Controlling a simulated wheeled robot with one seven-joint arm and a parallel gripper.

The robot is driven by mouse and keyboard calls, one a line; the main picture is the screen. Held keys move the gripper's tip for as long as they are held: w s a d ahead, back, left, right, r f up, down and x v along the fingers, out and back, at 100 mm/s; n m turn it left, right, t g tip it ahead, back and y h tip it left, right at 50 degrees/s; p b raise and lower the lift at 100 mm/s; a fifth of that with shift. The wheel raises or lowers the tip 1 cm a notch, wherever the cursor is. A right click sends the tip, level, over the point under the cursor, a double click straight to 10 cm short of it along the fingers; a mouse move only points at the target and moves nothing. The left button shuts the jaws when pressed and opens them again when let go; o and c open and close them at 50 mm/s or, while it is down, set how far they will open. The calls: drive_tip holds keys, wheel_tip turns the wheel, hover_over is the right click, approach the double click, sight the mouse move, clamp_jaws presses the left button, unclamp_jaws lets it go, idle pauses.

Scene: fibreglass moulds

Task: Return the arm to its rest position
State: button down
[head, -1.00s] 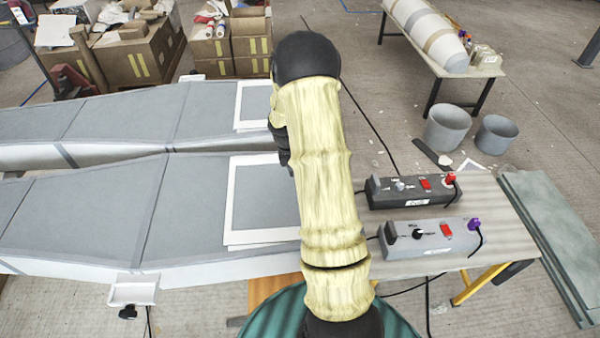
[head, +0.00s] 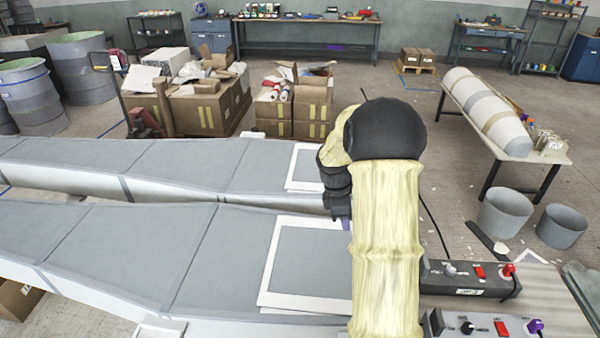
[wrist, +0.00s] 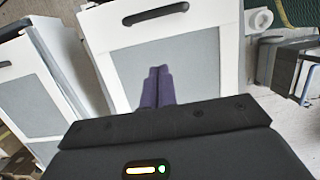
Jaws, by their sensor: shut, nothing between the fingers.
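My arm (head: 387,235), in a pale yellow sleeve with a black elbow cap, rises at the right of centre in the head view and bends over to the left. My gripper (wrist: 158,70) shows in the wrist view as two purple fingers side by side, shut and empty. They point over the grey panel of a white frame (wrist: 125,50), with no visible contact. In the head view the gripper is mostly hidden behind the arm. The white frame by the arm (head: 265,298) lies on the end of the nearer long grey mould (head: 130,245).
A second long mould (head: 200,165) lies behind. Grey buckets (head: 505,213) and a table (head: 480,125) with a wrapped cylinder stand farther right. Cardboard boxes (head: 200,108) stand behind the moulds.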

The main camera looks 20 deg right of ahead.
drive_tip(key=s+a+r+m+t+y, duration=0.1)
drive_tip(key=s+a+m+t, duration=0.1)
drive_tip(key=s+a+m, duration=0.4)
drive_tip(key=s+a+r+m+t+y, duration=0.1)
drive_tip(key=s+a+r+m, duration=0.1)
drive_tip(key=s+a+m, duration=0.4)
drive_tip(key=s+a, duration=0.4)
drive_tip(key=a, duration=0.3)
drive_tip(key=shift+r+m+t, duration=0.25)
drive_tip(key=shift+m+t, duration=0.05)
drive_tip(key=shift+t, duration=0.1)
drive_tip(key=shift+w, duration=0.1)
